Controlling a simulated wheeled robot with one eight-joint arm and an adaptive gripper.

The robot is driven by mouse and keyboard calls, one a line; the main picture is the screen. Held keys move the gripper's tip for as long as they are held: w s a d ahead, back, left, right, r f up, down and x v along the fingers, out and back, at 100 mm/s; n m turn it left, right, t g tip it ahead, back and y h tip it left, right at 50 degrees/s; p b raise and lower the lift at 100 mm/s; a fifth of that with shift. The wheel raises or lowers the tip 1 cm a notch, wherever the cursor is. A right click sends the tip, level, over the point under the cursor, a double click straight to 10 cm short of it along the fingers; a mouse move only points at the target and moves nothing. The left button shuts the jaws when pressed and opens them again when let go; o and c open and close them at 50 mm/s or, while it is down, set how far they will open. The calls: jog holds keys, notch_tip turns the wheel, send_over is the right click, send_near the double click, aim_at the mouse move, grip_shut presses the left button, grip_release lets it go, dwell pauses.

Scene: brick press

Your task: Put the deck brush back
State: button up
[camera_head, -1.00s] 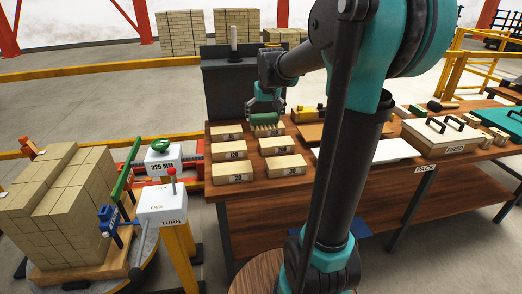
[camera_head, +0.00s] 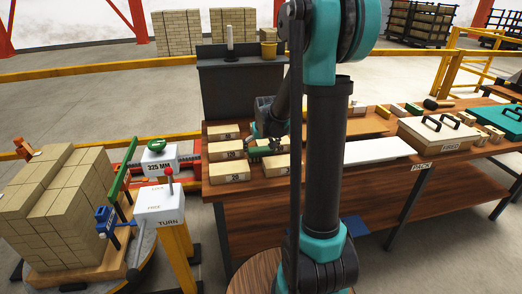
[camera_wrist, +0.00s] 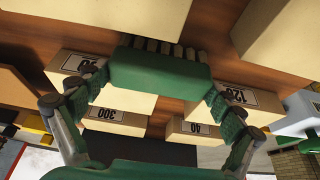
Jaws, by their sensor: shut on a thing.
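The deck brush, a green block with pale bristles, shows in the wrist view (camera_wrist: 160,72) and small in the head view (camera_head: 260,152). My gripper (camera_wrist: 153,88) is shut on the brush, with one finger at each end of the green block. In the head view my gripper (camera_head: 266,142) is over the left part of the wooden bench, among the numbered blocks. The bristles point away from the palm. I cannot tell whether they touch a block or the bench. My arm hides part of the bench.
Several pale numbered blocks (camera_head: 230,172) stand in rows on the bench (camera_head: 400,196). A lidded box marked FIRED (camera_head: 440,138) and a white board (camera_head: 378,151) are to the right. A dark stand (camera_head: 228,88) rises behind. A brick stack (camera_head: 55,205) and a TURN post (camera_head: 160,208) are left.

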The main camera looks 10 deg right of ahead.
jog(key=shift+f, duration=0.15)
jog(key=o, duration=1.1)
jog(key=shift+f, duration=0.1)
jog(key=shift+o, duration=0.5)
